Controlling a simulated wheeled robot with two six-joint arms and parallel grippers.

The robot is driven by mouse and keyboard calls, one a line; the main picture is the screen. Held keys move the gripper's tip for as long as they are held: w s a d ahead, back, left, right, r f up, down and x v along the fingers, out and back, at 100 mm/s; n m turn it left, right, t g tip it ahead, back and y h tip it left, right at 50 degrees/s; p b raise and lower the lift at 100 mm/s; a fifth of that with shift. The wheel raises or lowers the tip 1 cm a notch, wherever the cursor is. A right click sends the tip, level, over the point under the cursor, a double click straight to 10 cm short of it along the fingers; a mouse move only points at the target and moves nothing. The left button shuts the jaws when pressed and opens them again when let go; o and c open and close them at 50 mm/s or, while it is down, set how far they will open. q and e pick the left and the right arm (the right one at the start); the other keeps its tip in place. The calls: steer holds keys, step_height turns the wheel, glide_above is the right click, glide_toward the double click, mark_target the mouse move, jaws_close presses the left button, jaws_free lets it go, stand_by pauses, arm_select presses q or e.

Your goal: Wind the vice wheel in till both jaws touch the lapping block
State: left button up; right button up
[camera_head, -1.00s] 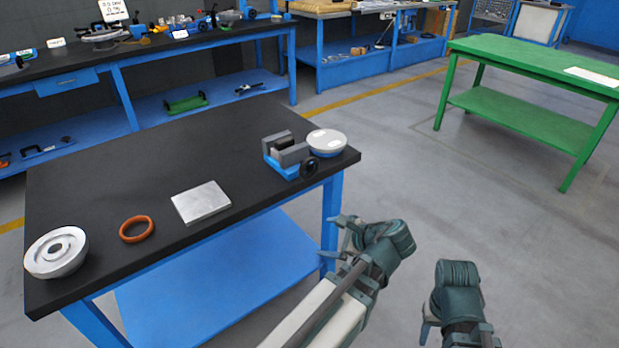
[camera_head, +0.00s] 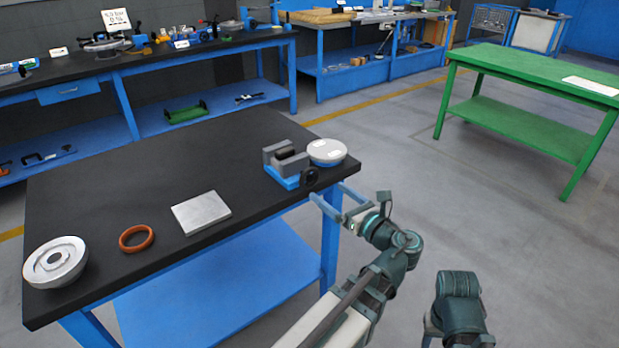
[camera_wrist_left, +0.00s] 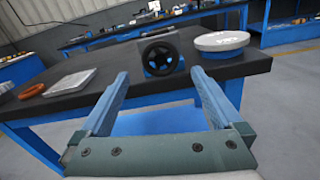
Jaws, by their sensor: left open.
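The vice (camera_head: 284,166), with a blue base and grey jaws, stands near the table's right end. Its black handwheel (camera_head: 310,176) faces the table's front edge and also shows in the left wrist view (camera_wrist_left: 160,54). Between the jaws there is a dark gap; I cannot make out a lapping block there. A pale flat slab (camera_head: 201,212) lies apart on the table. My left gripper (camera_head: 327,191) is open and empty in front of the wheel, its fingers pointing towards it and apart from it. My right gripper (camera_head: 430,325) is mostly hidden by its wrist at the bottom.
A round pale disc on a blue base (camera_head: 327,151) stands close to the right of the vice. An orange ring (camera_head: 136,238) and a round flanged shell (camera_head: 55,262) lie at the left of the black table (camera_head: 150,170). A green table (camera_head: 535,68) stands far right.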

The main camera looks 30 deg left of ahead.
mark_target(311, 179)
arm_select(q)
steer(key=x, duration=0.9)
steer(key=shift+a, duration=0.2)
steer(key=c, duration=1.2)
steer(key=shift+n, duration=0.3)
